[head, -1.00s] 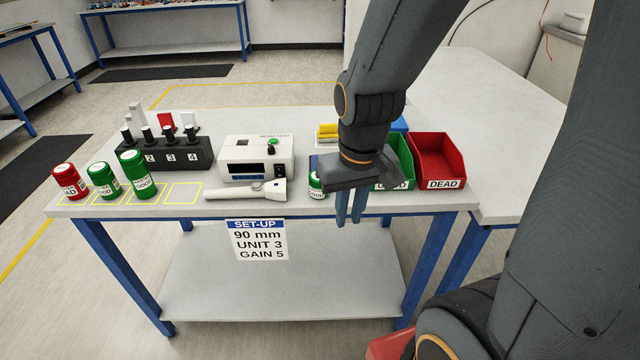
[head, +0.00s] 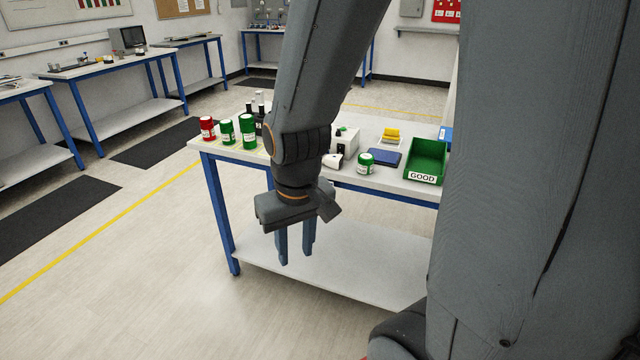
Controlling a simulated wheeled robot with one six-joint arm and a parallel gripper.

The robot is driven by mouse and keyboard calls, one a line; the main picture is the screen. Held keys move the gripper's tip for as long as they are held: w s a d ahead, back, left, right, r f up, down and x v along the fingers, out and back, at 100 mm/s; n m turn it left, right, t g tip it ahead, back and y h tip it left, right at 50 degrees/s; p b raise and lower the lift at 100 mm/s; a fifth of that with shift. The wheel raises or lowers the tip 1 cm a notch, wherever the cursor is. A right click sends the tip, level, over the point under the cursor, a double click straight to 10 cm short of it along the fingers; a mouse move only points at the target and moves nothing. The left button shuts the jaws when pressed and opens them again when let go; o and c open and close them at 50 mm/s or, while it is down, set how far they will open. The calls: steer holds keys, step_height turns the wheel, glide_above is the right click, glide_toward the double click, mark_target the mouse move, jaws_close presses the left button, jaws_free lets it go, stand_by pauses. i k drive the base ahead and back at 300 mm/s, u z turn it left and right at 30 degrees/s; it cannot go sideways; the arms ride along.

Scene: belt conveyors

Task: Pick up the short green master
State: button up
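A shorter green can (head: 227,132) stands upright at the left end of the bench, between a red can (head: 207,128) and a taller green can (head: 248,130). Another short green can (head: 365,162) with a white label stands upright nearer the bench's right part, beside a dark blue pad (head: 384,157). I cannot tell from the labels which short one is the master. My gripper (head: 296,257) points down in front of the bench's front edge, below the top, apart from all cans. Its two fingers are apart with nothing between them.
The bench top (head: 400,185) also holds a green GOOD bin (head: 427,160), a yellow item (head: 391,134) and a white instrument (head: 346,140), partly hidden by my arm. My arm also hides part of the black holder.

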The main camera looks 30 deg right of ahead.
mark_target(365, 160)
steer(key=u, duration=0.2)
steer(key=k, duration=0.4)
steer(key=u, duration=0.55)
steer(key=i, duration=1.25)
steer(key=z, duration=1.1)
steer(key=i, duration=0.8)
steer(key=z, duration=1.15)
steer(key=i, duration=0.25)
steer(key=z, duration=0.25)
